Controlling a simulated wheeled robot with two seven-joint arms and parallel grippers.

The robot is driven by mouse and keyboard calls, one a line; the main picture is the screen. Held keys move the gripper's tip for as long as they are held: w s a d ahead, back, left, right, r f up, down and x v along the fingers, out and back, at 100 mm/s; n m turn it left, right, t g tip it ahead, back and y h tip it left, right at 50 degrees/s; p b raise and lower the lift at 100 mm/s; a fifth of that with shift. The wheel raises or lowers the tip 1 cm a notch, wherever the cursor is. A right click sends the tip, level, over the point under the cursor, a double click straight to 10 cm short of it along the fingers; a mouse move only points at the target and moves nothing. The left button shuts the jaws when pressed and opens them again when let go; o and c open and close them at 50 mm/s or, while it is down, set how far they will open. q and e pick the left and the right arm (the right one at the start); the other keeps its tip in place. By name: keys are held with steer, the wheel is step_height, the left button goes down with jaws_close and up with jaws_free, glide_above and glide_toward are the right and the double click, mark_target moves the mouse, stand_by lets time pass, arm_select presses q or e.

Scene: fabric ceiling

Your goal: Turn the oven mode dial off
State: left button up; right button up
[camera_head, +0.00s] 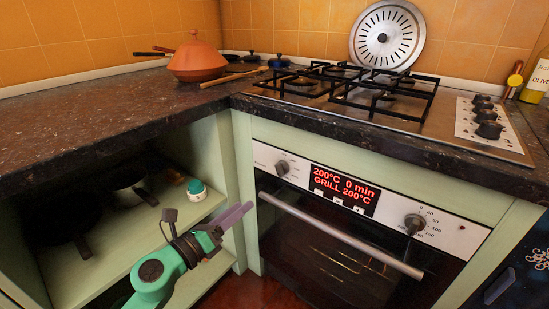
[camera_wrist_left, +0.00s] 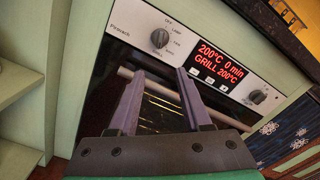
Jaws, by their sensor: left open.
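The oven (camera_head: 320,245) is built in under the counter, with its door shut. On its white panel, the left dial (camera_head: 282,168) has mode markings around it in the left wrist view (camera_wrist_left: 159,38). The right dial (camera_head: 414,224) has number markings; it also shows in the left wrist view (camera_wrist_left: 258,97). The red display (camera_head: 344,189) between them reads 200°C, 0 min, GRILL 200°C. My left gripper (camera_head: 247,213) is open and empty, in front of the oven's left side, below and apart from the left dial. In the wrist view its purple fingers (camera_wrist_left: 156,88) frame the door. My right gripper is not in view.
The oven handle (camera_head: 340,236) runs across the door below the panel. A green open shelf (camera_head: 190,215) with dark pans and a green-lidded jar (camera_head: 196,190) stands to the left. The dark counter edge (camera_head: 330,138) overhangs the panel. A gas hob (camera_head: 385,100) is above.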

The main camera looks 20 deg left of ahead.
arm_select(q)
step_height(320, 180, up, 2)
steer(key=m, duration=0.2)
steer(key=p, duration=0.2)
glide_toward(277, 170)
steer(key=w, duration=0.1)
steer(key=shift+m, duration=0.4)
steer(key=x, duration=0.7)
steer(key=shift+d+b, duration=0.15)
steer(key=shift+b, duration=0.25)
steer(key=shift+w+d, duration=0.1)
steer(key=shift+w, duration=0.1)
jaws_close()
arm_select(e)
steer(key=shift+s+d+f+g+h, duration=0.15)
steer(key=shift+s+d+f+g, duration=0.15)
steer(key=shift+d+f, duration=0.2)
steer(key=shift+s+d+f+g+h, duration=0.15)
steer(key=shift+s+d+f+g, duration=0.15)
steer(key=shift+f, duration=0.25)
